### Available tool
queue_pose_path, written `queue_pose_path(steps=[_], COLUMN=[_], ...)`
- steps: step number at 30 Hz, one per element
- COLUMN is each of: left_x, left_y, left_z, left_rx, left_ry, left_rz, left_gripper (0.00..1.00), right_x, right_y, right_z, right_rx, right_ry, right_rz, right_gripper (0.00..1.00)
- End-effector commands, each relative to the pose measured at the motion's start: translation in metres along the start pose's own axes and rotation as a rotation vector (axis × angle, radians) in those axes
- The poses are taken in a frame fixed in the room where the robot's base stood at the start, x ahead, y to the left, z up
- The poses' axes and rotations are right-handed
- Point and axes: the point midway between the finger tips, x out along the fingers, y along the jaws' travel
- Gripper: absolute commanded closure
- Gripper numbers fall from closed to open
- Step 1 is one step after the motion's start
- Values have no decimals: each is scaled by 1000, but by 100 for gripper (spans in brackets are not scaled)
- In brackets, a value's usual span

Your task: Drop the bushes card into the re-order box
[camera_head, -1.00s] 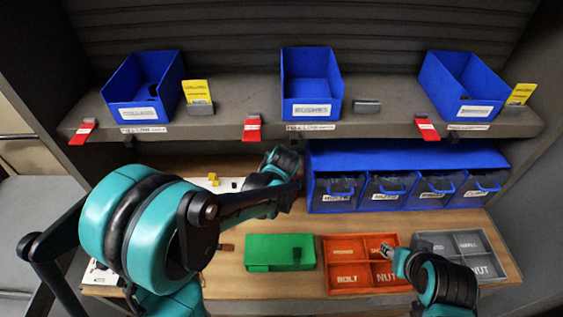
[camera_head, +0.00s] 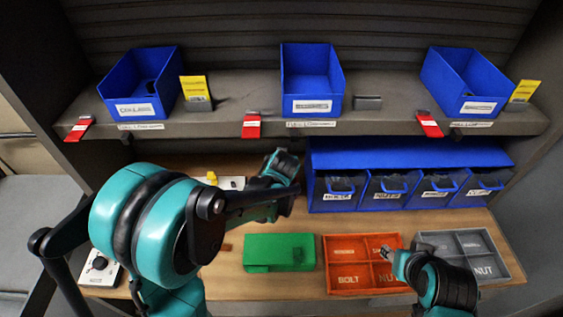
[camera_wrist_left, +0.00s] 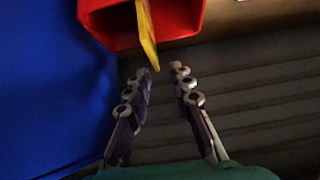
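A yellow card (camera_wrist_left: 147,35), which I take for the bushes card, shows in the left wrist view, upright and nearly edge-on. It overlaps a red box (camera_wrist_left: 105,18), and its near end is close to the fingertips of my left gripper (camera_wrist_left: 165,72). Those fingers are apart, with a gap between them. I cannot tell whether the card rests in the box. In the head view, my left arm's teal end (camera_head: 280,168) is beside the blue drawer unit; the red box and card are hidden there. My right gripper (camera_head: 392,251) hovers over the orange tray, its fingers too small to judge.
The shelf (camera_head: 225,118) holds three blue bins, including the middle bin (camera_head: 312,80), whose card holder (camera_head: 367,102) is empty. Yellow cards (camera_head: 194,87) stand by the outer bins. Below are the drawer unit (camera_head: 410,155), green box (camera_head: 279,252), orange tray (camera_head: 345,262) and grey tray (camera_head: 468,250).

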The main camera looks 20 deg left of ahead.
Motion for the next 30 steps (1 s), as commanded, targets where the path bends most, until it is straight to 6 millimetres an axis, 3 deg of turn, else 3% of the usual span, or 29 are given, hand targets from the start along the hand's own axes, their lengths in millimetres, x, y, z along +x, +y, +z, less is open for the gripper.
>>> queue_pose_path(steps=[8,14,24,30], left_x=[0,-13,-92,-120], left_y=[0,0,0,0], left_z=[0,-12,-10,-10], left_rx=[0,0,1,1], left_ry=[0,0,0,0], left_rz=[0,0,2,0], left_gripper=[74,74,74,74], right_x=[0,-14,-30,-36], right_y=[0,0,0,0], right_z=[0,-10,-21,-26], right_rx=[0,0,0,0], right_ry=[0,0,0,0], right_rz=[0,0,0,0], right_gripper=[60,60,60,60])
